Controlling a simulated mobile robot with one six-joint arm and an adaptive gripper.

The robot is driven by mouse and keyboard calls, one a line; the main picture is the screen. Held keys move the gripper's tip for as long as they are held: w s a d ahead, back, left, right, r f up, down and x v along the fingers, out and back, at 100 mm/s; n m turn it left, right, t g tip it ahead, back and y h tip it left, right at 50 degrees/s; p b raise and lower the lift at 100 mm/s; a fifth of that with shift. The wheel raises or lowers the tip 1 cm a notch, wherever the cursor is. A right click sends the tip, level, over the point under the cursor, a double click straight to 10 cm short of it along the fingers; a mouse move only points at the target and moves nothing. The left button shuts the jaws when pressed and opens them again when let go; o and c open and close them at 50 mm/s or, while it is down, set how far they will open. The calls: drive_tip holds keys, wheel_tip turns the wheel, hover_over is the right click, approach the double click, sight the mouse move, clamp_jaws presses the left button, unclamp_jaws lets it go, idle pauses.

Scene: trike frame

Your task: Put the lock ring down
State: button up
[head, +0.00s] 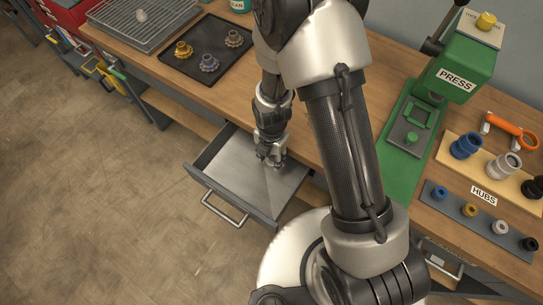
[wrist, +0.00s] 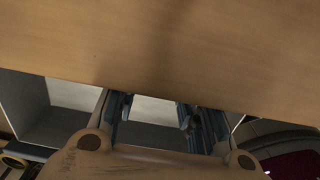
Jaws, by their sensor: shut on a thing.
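My gripper (head: 271,160) is low over the open grey drawer (head: 228,165), close to the bench's front edge. In the wrist view its two blue-grey fingers (wrist: 160,112) stand some way apart and their tips pass under the wooden bench edge. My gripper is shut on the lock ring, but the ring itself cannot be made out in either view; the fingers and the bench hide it. The drawer floor looks bare where it shows. The drawer wall also shows at lower left in the wrist view (wrist: 75,95).
The wooden bench top (head: 190,88) overhangs the drawer's back. A black tray (head: 206,50) with several toothed parts and a wire rack (head: 145,22) are at upper left. A green press (head: 455,65) and hub holders (head: 480,215) stand at right. The floor at left is clear.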

drive_tip(key=shift+f+b, duration=0.55)
drive_tip(key=o, duration=1.2)
wheel_tip(320, 180, up, 13)
drive_tip(key=p, duration=0.5)
drive_tip(key=shift+r, duration=0.15)
